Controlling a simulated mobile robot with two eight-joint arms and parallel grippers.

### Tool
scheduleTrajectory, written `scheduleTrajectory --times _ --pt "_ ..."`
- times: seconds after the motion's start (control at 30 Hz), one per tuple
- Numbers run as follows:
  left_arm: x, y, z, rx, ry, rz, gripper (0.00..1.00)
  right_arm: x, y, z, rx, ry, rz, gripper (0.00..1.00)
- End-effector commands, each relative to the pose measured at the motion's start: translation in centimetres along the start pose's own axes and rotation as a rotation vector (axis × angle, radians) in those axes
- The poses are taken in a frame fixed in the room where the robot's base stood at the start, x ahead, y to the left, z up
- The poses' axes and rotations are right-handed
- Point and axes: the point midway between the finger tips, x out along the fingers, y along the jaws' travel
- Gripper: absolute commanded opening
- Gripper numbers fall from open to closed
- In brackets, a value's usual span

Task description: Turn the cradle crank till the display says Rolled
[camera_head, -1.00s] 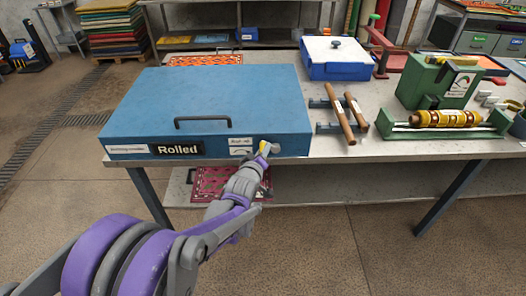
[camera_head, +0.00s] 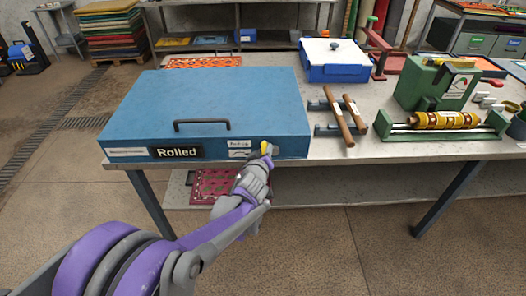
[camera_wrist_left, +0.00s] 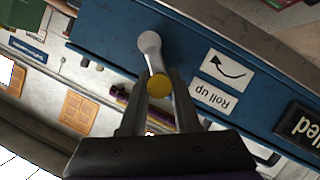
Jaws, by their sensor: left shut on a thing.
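The blue cradle box (camera_head: 215,95) sits on the left of the table, with a black handle on top. Its display (camera_head: 177,152) on the front face reads "Rolled". The crank (camera_wrist_left: 150,44) is a grey arm with a yellow knob (camera_wrist_left: 159,86), at the right end of the box front. My left gripper (camera_head: 262,157) is at the crank, and in the left wrist view its fingers are shut on the yellow knob. A label beside it reads "Roll up" with a curved arrow (camera_wrist_left: 226,70). My right gripper is not in view.
Wooden rollers on a rack (camera_head: 343,118), a green machine with a yellow roll (camera_head: 445,119) and a blue bin with a white lid (camera_head: 335,60) stand to the right on the table. A red patterned mat (camera_head: 212,187) lies on the lower shelf.

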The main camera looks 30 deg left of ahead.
Motion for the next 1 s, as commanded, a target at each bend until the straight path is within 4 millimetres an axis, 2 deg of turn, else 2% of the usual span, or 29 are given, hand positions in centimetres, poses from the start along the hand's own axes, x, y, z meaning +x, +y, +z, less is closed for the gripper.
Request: scheduleTrajectory --times 0.2,0.5,1.0 --pt "-0.1 1.1 -0.3 0.120 0.000 -0.046 0.00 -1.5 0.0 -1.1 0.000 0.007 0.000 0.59" --pt "0.0 1.7 -0.2 0.251 0.000 -0.101 0.00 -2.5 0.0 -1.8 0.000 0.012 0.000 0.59" --pt "0.0 1.8 0.0 0.290 0.000 -0.119 0.00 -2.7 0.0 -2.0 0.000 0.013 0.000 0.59"
